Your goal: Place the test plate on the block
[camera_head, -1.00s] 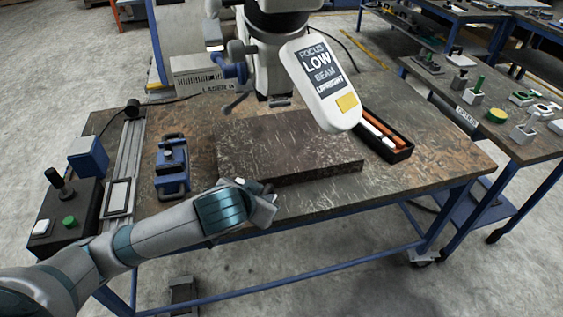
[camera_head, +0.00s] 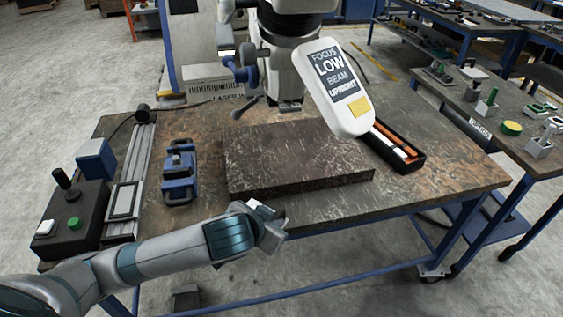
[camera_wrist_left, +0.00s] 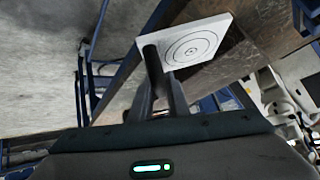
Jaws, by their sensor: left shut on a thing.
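The test plate (camera_wrist_left: 208,31), a thin white square with black concentric rings, is held by one edge between the fingers of my left gripper (camera_wrist_left: 162,62). In the head view my left gripper (camera_head: 268,222) is just in front of the block's near edge, and only a small pale bit of the plate (camera_head: 254,204) shows. The block (camera_head: 285,158) is a dark, scratched stone-like slab lying flat on the table, and its top looks bare. The plate appears apart from the block. My right gripper is out of view.
A microscope (camera_head: 290,55) with a white sign (camera_head: 340,90) stands behind and over the block. A blue clamp-like device (camera_head: 179,175) is left of it. An open black case (camera_head: 400,150) with orange and white sticks is right. A control box (camera_head: 72,212) sits far left.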

